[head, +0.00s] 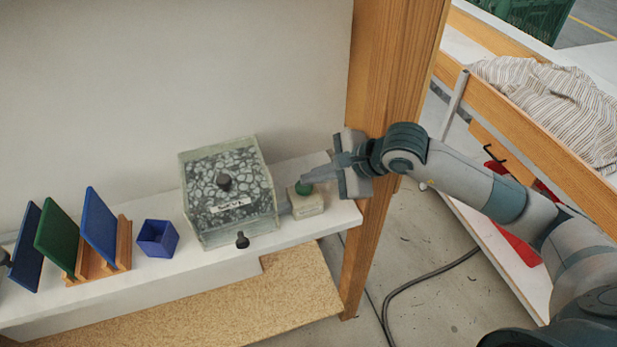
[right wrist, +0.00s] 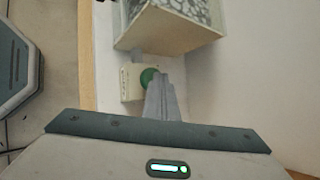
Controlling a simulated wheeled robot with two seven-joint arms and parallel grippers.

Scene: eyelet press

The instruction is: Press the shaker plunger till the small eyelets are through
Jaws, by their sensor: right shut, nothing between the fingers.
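The shaker (head: 228,190) is a clear-walled box with grey eyelets inside, a dark knob on top and a dark knob at its front. It stands on the white shelf. Beside it on the right is a small cream block with a green plunger (head: 304,187) on top. My right gripper (head: 306,181) is shut and empty, its fingertips at the green plunger. In the right wrist view the fingertips (right wrist: 163,88) overlap the edge of the plunger (right wrist: 148,77); I cannot tell whether they touch it. The shaker (right wrist: 170,25) also shows there. My left gripper is not in view.
A blue cup (head: 157,239) stands left of the shaker. Further left, blue and green panels (head: 60,240) stand in a wooden rack (head: 98,262). A wooden post (head: 385,90) rises right behind my right gripper. A cork-like board (head: 250,300) lies below the shelf.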

